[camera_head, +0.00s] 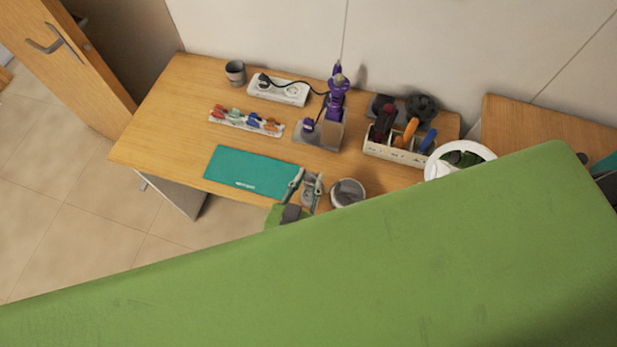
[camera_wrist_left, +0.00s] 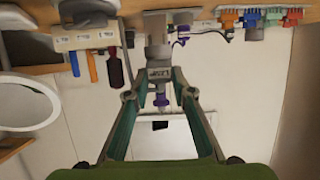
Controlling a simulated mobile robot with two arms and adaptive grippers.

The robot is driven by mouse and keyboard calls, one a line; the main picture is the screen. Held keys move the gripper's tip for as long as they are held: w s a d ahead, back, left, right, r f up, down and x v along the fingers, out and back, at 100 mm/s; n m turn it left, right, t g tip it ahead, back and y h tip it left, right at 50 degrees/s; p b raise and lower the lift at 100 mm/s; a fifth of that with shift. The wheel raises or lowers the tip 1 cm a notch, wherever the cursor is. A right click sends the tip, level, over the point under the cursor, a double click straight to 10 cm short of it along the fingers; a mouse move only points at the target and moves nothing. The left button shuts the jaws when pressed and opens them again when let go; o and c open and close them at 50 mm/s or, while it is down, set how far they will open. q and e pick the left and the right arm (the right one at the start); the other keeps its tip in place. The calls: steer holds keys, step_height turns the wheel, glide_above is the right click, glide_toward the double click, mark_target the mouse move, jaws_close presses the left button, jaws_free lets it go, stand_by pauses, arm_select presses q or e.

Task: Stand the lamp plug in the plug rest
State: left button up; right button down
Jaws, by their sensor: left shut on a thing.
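A black plug (camera_head: 264,80) with a dark cord sits at the white power strip (camera_head: 279,92). The cord runs to a purple device (camera_head: 337,95) by a grey stand (camera_head: 329,133). A small purple piece (camera_head: 309,125) is on the stand's low grey base; I cannot tell whether this is the plug rest. My left gripper (camera_head: 309,181) is over the table's front edge, between the mat and a round grey pot.
A teal mat (camera_head: 250,172), a rack of coloured pieces (camera_head: 246,122), a grey cup (camera_head: 235,72) and the grey pot (camera_head: 348,192) are on the table. A tool organizer (camera_head: 395,155) and a white ring (camera_head: 431,172) are at right. My green arm hides the foreground.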

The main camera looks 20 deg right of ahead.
mark_target(308, 189)
arm_select(q)
steer(key=shift+f+b, duration=1.45)
steer(key=shift+f, duration=1.05)
steer(key=shift+p, duration=0.7)
steer(key=shift+f+b, duration=1.2)
steer(key=shift+f, duration=0.6)
steer(key=o, duration=1.1)
steer(key=shift+o, duration=0.2)
steer(key=shift+s+a, duration=0.1)
steer(key=v, duration=1.1)
steer(key=shift+s+a+r, duration=0.2)
steer(key=shift+s, duration=0.05)
